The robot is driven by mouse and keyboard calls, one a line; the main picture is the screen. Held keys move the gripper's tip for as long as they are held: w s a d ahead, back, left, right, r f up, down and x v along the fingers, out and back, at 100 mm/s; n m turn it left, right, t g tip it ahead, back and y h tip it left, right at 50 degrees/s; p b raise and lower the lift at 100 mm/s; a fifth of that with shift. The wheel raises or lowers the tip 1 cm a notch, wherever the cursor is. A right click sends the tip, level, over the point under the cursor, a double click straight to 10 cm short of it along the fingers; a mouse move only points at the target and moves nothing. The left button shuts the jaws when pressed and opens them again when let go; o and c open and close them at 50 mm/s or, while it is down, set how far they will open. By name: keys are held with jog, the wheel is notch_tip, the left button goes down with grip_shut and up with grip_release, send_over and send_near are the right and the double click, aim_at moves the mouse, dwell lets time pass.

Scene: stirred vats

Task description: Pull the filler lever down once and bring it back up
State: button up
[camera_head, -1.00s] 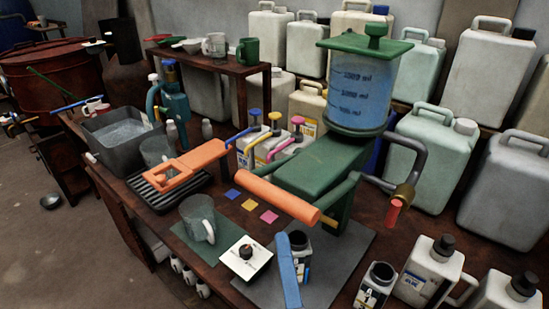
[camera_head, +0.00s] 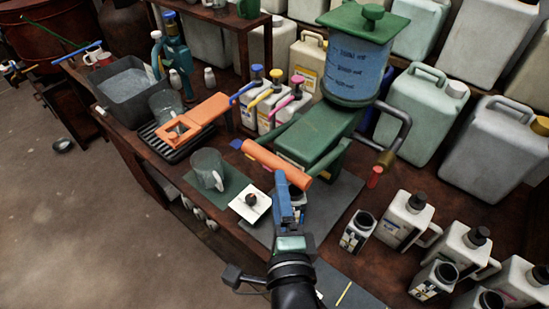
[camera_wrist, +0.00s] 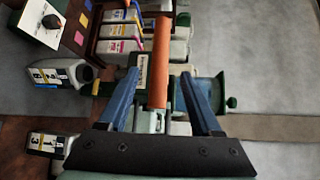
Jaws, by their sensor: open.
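The filler is a green press with a clear blue tank (camera_head: 355,72) marked in ml. Its lever ends in a thick orange bar (camera_head: 262,155), which looks level across the filler's front. My gripper (camera_head: 281,174) is open and empty, its blue fingers reaching up to the bar's right half. In the wrist view the bar (camera_wrist: 161,45) runs lengthwise between the two spread fingers. I cannot tell whether its depth is fully within them. A bottle below the bar is mostly hidden behind my gripper in the head view.
A glass mug (camera_head: 207,170) and a white knob box (camera_head: 250,205) stand left of my gripper. Several open bottles, including one nearby (camera_head: 357,232), stand to the right.

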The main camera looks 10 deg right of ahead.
aim_at(275, 164)
jog(key=w, duration=0.5)
jog(key=w+d, duration=0.1)
jog(key=w, duration=0.2)
jog(key=shift+f+p, duration=0.4)
jog(key=shift+c, duration=0.2)
grip_shut()
dwell(0.8)
